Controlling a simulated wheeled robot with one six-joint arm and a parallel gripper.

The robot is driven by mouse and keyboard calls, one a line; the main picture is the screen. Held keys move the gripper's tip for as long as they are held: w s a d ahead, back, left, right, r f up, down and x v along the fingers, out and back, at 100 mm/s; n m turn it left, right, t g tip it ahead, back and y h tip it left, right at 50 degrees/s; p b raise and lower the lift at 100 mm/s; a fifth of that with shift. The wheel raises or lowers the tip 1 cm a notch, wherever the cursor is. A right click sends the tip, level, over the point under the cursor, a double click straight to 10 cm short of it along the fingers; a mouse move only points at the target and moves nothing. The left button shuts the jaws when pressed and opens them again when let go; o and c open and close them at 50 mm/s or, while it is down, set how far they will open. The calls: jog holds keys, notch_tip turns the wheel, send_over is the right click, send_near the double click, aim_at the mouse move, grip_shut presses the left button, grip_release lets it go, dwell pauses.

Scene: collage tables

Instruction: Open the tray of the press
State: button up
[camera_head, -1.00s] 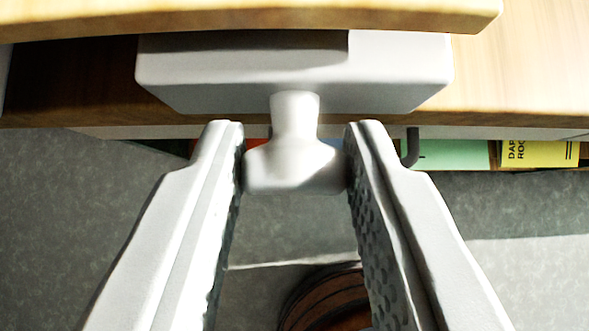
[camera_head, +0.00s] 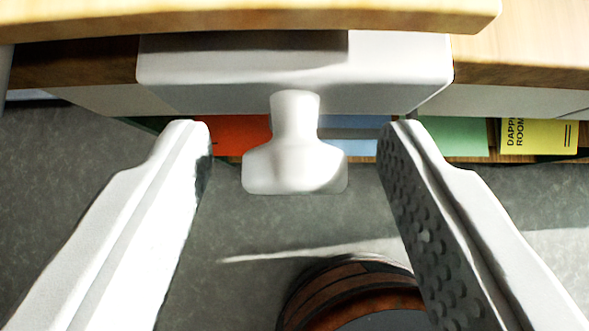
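The press tray (camera_head: 220,75) is a pale grey slab with a knob-like handle (camera_head: 294,165) on its front, in the upper middle of the view. The tray sticks out from beneath a wooden top board (camera_head: 240,18), which hides its rear part. My gripper (camera_head: 296,150) is open, with one finger on each side of the handle. There is a clear gap between the handle and each finger.
A wooden table surface (camera_head: 525,60) lies at the upper right. Below it are coloured items: orange (camera_head: 232,135), green (camera_head: 455,136) and a yellow one with lettering (camera_head: 540,136). A round brown object (camera_head: 345,290) stands on the grey floor (camera_head: 70,200).

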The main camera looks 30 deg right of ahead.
dwell(0.4)
jog(key=v, duration=1.7)
jog(key=shift+s+a, duration=0.1)
jog(key=shift+s, duration=0.1)
jog(key=s+a+r+n+t+y, duration=0.2)
jog(key=s+n+t+y, duration=0.3)
jog(key=s+t, duration=0.3)
jog(key=shift+a+r+n+t, duration=0.35)
jog(key=shift+r+n+t, duration=0.35)
jog(key=shift+n+t, duration=0.25)
